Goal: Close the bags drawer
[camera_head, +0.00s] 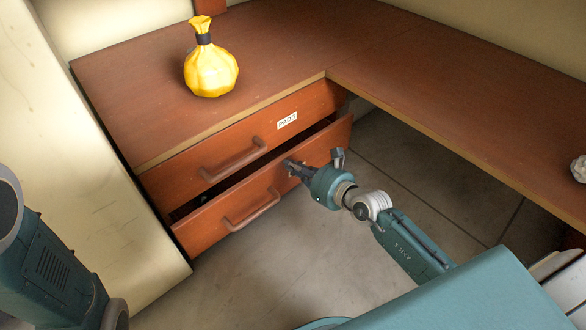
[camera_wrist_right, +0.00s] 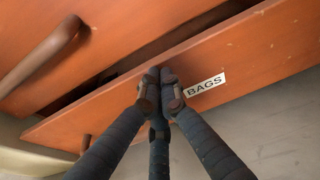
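The bags drawer (camera_head: 205,228) is the lower reddish-brown drawer and stands partly open, with a dark gap behind its front. Its front also fills the right of the right wrist view (camera_wrist_right: 265,45), with a white "BAGS" label (camera_wrist_right: 204,85). Its curved handle (camera_head: 252,210) is on the left half of the front. My right gripper (camera_head: 291,165) is at the upper right part of this front. In the right wrist view its fingers (camera_wrist_right: 160,76) are together at the tips, close to the front beside the label; contact is unclear. My left gripper is not in view.
The upper drawer (camera_head: 220,155), labelled "PADS" (camera_head: 287,120), looks shut. A yellow tied bag (camera_head: 211,72) stands on the brown corner counter (camera_head: 140,85) above. A cream panel (camera_head: 85,150) borders the drawers on the left. The floor (camera_head: 270,265) before them is clear.

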